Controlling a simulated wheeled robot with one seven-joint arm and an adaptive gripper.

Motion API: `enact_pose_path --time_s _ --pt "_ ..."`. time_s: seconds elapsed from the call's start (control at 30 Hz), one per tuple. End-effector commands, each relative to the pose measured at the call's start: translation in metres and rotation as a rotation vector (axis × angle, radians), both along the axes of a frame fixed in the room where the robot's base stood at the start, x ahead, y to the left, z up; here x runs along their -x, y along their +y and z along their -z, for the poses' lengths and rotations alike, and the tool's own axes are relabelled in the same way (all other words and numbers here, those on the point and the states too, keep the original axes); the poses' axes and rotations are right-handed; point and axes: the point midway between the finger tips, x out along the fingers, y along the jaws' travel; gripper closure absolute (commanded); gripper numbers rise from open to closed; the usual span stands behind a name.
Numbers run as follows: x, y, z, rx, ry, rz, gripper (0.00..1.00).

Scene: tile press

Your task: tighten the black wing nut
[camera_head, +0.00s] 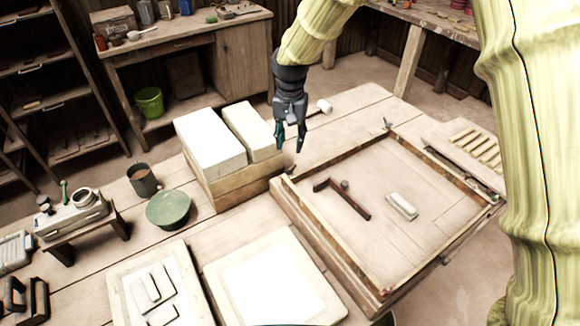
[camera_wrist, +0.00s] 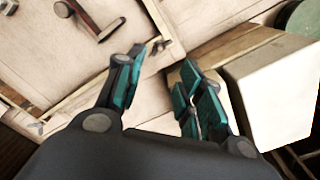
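A small dark wing nut (camera_head: 289,169) sits on that corner, just below the fingertips. In the wrist view this wing nut (camera_wrist: 161,45) shows just beyond the gap between the fingers, apart from both. Its exact colour is hard to tell. A greyish wing nut (camera_head: 387,123) stands upright on the frame's back corner.
Inside the frame lie a dark-handled tool (camera_head: 345,195) and a pale block (camera_head: 402,206). White blocks on a wooden base (camera_head: 228,185) stand close to the left of my gripper. A mallet (camera_head: 322,106) lies behind it. A green round lid (camera_head: 168,208) is further left.

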Motion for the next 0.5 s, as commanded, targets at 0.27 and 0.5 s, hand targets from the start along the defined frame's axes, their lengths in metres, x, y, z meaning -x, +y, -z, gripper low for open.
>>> enact_pose_path --time_s 0.27,0.5 --pt "0.001 0.000 0.024 0.001 0.003 -0.002 0.62" --pt "0.001 0.001 0.057 0.000 0.003 -0.003 0.62"
